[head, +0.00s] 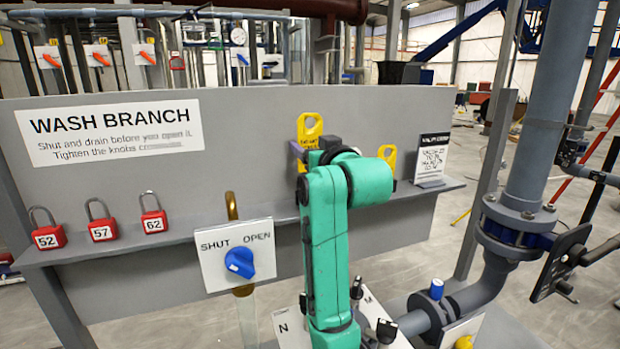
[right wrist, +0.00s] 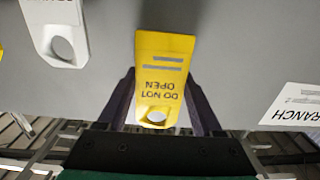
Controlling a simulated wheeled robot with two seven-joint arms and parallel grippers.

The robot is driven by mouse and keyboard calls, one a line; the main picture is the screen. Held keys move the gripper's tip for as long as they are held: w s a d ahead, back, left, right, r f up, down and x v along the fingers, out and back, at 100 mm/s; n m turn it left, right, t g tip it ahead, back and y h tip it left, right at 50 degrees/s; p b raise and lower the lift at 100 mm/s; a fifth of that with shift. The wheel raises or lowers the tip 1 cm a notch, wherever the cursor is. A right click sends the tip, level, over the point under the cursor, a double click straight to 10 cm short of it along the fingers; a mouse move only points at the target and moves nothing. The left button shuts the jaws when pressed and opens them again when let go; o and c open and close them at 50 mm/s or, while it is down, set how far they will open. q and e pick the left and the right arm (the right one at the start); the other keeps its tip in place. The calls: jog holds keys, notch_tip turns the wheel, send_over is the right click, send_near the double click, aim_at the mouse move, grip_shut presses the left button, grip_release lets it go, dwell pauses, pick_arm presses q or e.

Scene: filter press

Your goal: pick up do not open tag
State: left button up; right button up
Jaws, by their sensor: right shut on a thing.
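The yellow do not open tag (head: 310,127) stands upright at the grey panel above the shelf, its holed end up in the head view. In the right wrist view the do not open tag (right wrist: 163,62) appears upside down, its lettering and hole between the fingers. My right gripper (right wrist: 160,100) is shut on this tag, one dark finger at each side. In the head view my right gripper (head: 305,154) is partly hidden behind my green arm. My left gripper is not in view.
A second yellow tag (head: 388,156) is partly hidden right of my arm. A white tag (right wrist: 60,32) hangs beside the held one. Red padlocks (head: 102,228) and a code card (head: 432,158) are on the shelf (head: 190,228). A blue valve knob (head: 240,262) is below.

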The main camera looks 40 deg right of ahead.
notch_tip(320, 180, up, 23)
jog(key=p, duration=0.1)
jog(key=shift+p, duration=0.3)
jog(key=shift+f, duration=0.2)
